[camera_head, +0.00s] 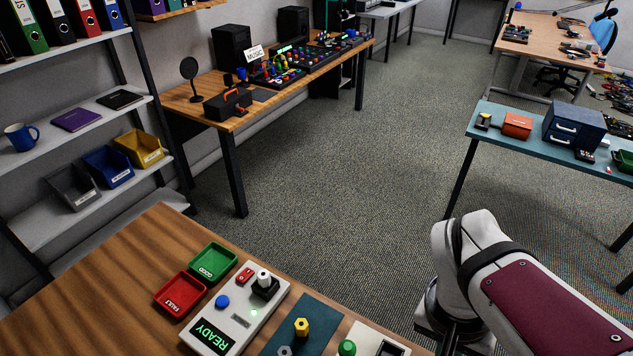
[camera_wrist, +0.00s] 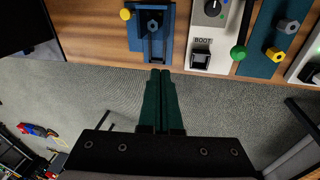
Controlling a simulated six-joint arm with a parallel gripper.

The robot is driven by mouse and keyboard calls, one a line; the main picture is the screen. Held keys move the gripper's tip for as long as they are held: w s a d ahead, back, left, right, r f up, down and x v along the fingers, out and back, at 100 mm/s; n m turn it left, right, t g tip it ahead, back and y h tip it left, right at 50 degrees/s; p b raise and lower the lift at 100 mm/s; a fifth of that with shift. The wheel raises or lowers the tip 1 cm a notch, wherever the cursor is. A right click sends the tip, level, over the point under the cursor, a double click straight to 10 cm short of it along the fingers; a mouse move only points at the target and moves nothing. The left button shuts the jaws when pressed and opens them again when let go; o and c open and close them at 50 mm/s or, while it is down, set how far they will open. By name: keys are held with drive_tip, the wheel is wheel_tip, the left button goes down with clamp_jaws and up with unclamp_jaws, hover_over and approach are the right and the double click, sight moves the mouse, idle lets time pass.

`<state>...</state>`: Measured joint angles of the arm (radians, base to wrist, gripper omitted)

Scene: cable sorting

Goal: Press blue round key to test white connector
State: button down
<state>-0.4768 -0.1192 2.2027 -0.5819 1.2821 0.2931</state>
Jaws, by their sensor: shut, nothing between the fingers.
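The pale tester box (camera_head: 240,314) lies on the wooden table in the head view, its display lit with READY. The blue round key (camera_head: 222,302) sits on its upper left part. The white connector (camera_head: 264,279) stands upright in a black socket at the box's upper right corner.
A red FAULT tray (camera_head: 180,293) and a green GOOD tray (camera_head: 213,262) stand left of the tester. A teal mat (camera_head: 316,308) holds a yellow hex connector (camera_head: 302,327) and a grey one (camera_head: 285,351).

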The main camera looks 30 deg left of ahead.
drive_tip(key=w+a+n+t+h, duration=0.1)
drive_tip(key=w+a+n+t, duration=0.15)
drive_tip(key=w+a, duration=0.35)
drive_tip(key=n+t+y, duration=0.5)
drive_tip(key=n+t, duration=0.1)
drive_tip(key=n, duration=0.4)
hover_over(220, 305)
wheel_tip(220, 305, down, 9)
drive_tip(key=shift+s, duration=0.1)
drive_tip(key=shift+f, duration=4.3)
drive_tip(key=shift+f, duration=0.1)
drive_tip(key=shift+f, duration=0.3)
